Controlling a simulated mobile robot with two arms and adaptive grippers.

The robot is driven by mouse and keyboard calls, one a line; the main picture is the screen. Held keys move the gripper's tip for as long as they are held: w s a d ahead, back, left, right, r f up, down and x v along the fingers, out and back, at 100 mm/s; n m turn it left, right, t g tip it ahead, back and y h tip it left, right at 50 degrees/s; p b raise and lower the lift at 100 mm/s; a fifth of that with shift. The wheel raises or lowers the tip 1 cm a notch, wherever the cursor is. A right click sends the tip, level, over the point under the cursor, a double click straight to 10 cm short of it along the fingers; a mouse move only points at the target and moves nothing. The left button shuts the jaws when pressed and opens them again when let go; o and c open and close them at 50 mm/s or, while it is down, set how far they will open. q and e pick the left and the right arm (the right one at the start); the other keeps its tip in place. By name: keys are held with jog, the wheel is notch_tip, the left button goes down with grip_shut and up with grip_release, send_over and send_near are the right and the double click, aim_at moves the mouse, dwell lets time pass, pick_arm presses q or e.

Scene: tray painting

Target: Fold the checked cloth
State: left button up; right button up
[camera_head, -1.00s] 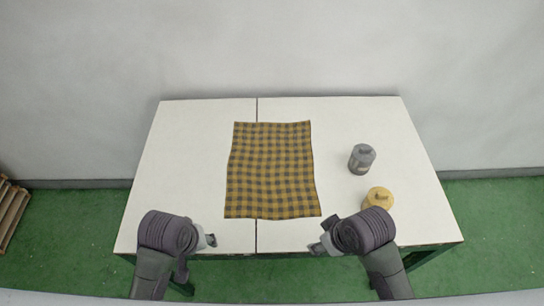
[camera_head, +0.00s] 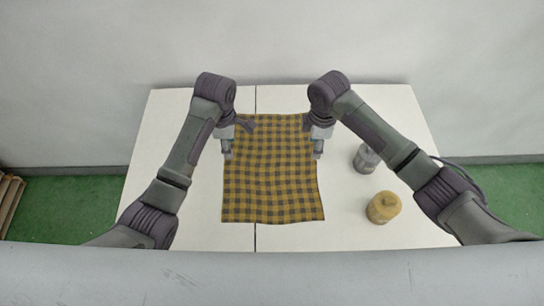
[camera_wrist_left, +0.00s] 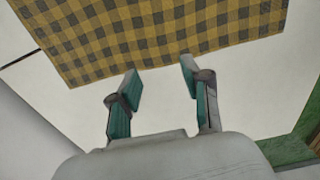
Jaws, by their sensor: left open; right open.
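The yellow-and-black checked cloth (camera_head: 270,180) lies spread flat on the white table, unfolded, with slightly wavy edges. My left gripper (camera_head: 228,152) is over the cloth's left edge in its far part. My right gripper (camera_head: 318,152) is over the right edge at about the same depth. In the left wrist view, the cloth (camera_wrist_left: 150,35) fills the top, and the open, empty fingers of my left gripper (camera_wrist_left: 160,68) point at its edge, with bare table between them. My right gripper is open; its fingertips look small in the head view. The far corners are partly hidden by my arms.
A grey canister (camera_head: 366,158) and a yellow lidded jar (camera_head: 383,207) stand on the table (camera_head: 180,215) to the right of the cloth, close to my right arm. The table is bare left of the cloth. A wall rises behind the table.

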aim_at(232, 162)
pick_arm(q)
notch_tip(232, 162, down, 6)
jog(key=shift+w+r, duration=0.1)
jog(key=shift+r, duration=0.15)
pick_arm(e)
notch_tip(232, 162, down, 6)
jog(key=shift+r, duration=0.25)
pick_arm(q)
jog(key=shift+f, duration=0.55)
pick_arm(e)
jog(key=shift+f, duration=0.55)
pick_arm(q)
jog(key=shift+f, duration=0.25)
pick_arm(e)
jog(key=shift+f, duration=0.2)
pick_arm(q)
jog(key=c, duration=0.7)
pick_arm(e)
jog(key=c, duration=0.7)
pick_arm(q)
grip_shut()
pick_arm(e)
grip_shut()
pick_arm(q)
jog(key=shift+s+a, duration=0.1)
jog(key=shift+s, duration=0.1)
pick_arm(e)
jog(key=shift+f, duration=0.1)
